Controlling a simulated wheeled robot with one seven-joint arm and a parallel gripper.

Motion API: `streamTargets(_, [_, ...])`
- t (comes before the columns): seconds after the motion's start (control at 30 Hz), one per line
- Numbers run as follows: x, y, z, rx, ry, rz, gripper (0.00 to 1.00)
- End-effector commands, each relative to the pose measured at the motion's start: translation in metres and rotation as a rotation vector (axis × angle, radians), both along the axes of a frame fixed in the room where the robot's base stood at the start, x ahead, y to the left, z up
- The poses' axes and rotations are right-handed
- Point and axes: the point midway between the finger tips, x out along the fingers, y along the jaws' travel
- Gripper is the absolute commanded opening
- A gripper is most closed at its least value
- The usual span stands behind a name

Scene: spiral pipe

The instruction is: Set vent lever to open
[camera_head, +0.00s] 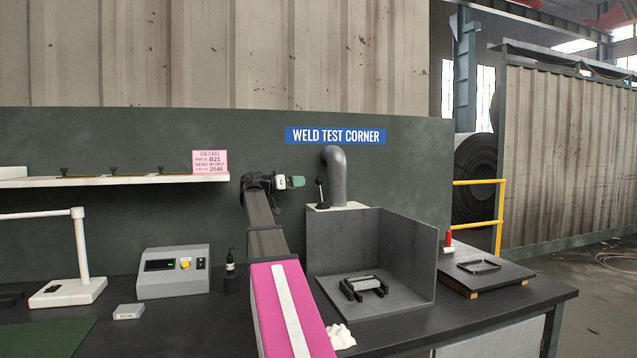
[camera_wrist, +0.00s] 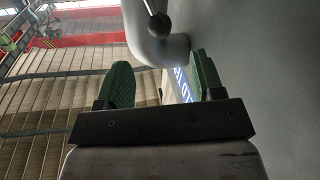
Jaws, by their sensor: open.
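The vent lever (camera_head: 320,191) is a thin upright rod with a black ball knob. It stands on top of the grey welding booth, beside the grey vent pipe (camera_head: 336,175). In the wrist view the lever's knob (camera_wrist: 160,25) shows in front of the pipe (camera_wrist: 150,55), beyond the fingertips and roughly between them. My gripper (camera_head: 298,181) is just left of the lever in the head view, at about the knob's height. Its green fingers (camera_wrist: 163,75) are open with nothing between them. The gripper appears apart from the lever.
The open-fronted booth (camera_head: 405,250) holds a small dark fixture (camera_head: 363,288). A shelf (camera_head: 110,181) with a pink job card (camera_head: 210,162) is on the left wall. A grey control box (camera_head: 173,272) and a black bottle (camera_head: 230,265) stand on the bench left of my arm.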

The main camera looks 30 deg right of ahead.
Motion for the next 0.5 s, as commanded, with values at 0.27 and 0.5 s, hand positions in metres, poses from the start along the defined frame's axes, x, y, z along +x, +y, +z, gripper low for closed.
streamTargets(0.27, [-0.001, -0.042, 0.0, 0.001, 0.0, -0.002, 0.61])
streamTargets(0.5, [-0.002, -0.082, 0.0, 0.001, 0.0, -0.001, 0.61])
